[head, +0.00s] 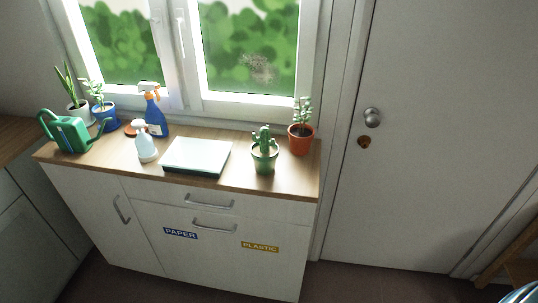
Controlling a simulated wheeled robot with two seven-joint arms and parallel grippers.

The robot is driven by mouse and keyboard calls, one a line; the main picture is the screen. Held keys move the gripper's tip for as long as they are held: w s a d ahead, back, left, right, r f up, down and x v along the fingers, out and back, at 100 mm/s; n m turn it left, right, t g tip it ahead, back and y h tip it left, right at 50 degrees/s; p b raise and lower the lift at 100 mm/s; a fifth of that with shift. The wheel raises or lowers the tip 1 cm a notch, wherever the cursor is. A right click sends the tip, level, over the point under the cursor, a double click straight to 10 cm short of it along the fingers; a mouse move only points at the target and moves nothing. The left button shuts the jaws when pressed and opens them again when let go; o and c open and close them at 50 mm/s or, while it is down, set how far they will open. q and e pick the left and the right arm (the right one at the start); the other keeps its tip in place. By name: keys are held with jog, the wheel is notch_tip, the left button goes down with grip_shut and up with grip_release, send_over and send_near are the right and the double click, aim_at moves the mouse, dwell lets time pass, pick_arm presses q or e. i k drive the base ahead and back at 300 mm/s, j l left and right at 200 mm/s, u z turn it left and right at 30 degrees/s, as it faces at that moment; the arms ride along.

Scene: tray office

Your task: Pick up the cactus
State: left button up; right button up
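The cactus (264,141) is green with several arms and stands upright in a green pot (264,161). It is on the wooden top of the cabinet, near the front edge and right of the middle, below the window. Nothing hides it. Neither my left gripper nor my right gripper is in the head view.
A plant in a terracotta pot (300,140) stands close behind the cactus to the right. A flat tray (197,156) lies to its left. A white spray bottle (146,143), a blue spray bottle (155,112) and a green watering can (67,133) stand further left on the cabinet (240,189).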

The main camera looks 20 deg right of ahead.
aim_at(265, 152)
jog(key=l, duration=0.45)
jog(key=i+l+z, duration=0.1)
jog(key=l, duration=0.4)
jog(key=i+l, duration=0.1)
jog(key=l, duration=0.35)
jog(key=l+z, duration=0.15)
jog(key=l, duration=0.3)
jog(key=i+l, duration=0.15)
jog(key=l, duration=0.3)
